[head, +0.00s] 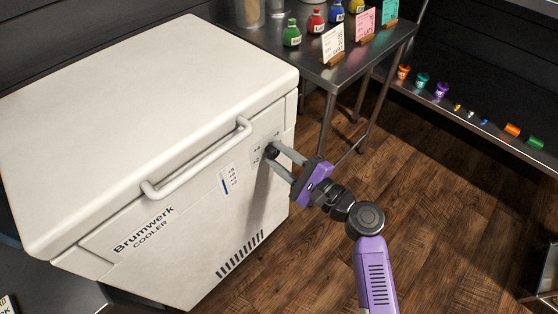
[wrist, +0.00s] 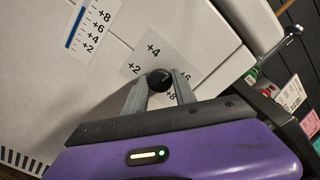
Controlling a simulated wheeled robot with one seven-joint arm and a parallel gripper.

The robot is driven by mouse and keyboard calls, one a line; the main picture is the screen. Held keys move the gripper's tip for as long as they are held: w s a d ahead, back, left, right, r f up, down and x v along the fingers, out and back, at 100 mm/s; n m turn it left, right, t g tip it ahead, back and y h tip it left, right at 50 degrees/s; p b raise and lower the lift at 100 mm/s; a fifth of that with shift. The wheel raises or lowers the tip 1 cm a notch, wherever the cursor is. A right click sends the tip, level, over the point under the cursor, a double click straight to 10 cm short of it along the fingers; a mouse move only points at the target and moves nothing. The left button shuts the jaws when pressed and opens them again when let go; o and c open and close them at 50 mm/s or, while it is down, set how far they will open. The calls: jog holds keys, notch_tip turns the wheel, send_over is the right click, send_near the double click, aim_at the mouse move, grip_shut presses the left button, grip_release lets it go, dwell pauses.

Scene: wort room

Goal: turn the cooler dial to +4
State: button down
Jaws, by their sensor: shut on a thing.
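The white cooler (head: 120,120) stands at the left with its lid closed. Its small black dial (head: 271,153) is on the front face near the right edge. The wrist view shows the dial (wrist: 160,80) on a grey plate with printed numbers. The +4 mark (wrist: 153,48) is just above the dial in that view, and a +8 mark (wrist: 172,96) is below right. My gripper (head: 272,152) is shut on the dial, one finger on each side. I cannot tell which mark the dial points to.
A bar handle (head: 198,160) sticks out of the cooler front, left of the dial. A blue-barred scale (head: 228,180) is beside it. A metal table (head: 350,70) with bottles and cards stands behind right. A shelf (head: 470,120) holds small items.

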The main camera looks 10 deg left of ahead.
jog(key=n+b, duration=0.1)
jog(key=n, duration=0.1)
jog(key=n+b, duration=0.4)
jog(key=shift+f+n, duration=0.25)
jog(key=shift+n, duration=0.05)
jog(key=shift+r+n+b, duration=0.15)
jog(key=shift+n+b, duration=1.65)
jog(key=shift+n, duration=0.5)
jog(key=shift+a, duration=0.1)
jog(key=c, duration=1)
grip_release()
jog(key=shift+r, duration=0.1)
jog(key=shift+p+v, duration=0.9)
jog(key=shift+v, duration=3.1)
